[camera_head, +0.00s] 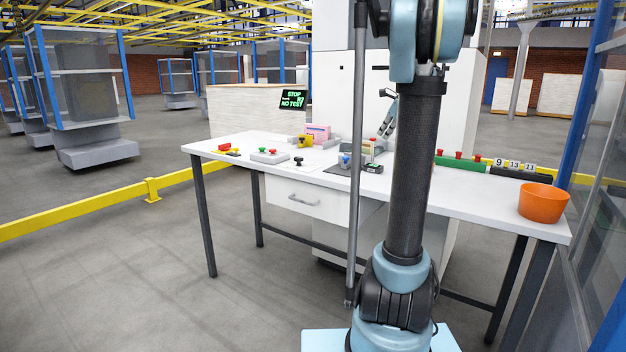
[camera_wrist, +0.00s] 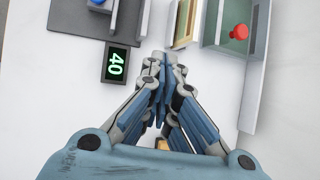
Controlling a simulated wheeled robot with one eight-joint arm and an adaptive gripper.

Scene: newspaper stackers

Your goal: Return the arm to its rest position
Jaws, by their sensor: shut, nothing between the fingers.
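My gripper (camera_wrist: 165,75) points down over the white table (camera_wrist: 50,100) in the wrist view, its blue-grey fingers closed together with nothing between them. In the head view part of it shows as a grey-blue shape (camera_head: 388,122) above the table, beside my arm's dark upright link. My arm hides part of the table's middle in the head view.
An orange bowl (camera_head: 543,202) stands at the table's right end. A yellow rail (camera_head: 75,213) runs along the floor left. Glazed blue-framed panels stand close on the right.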

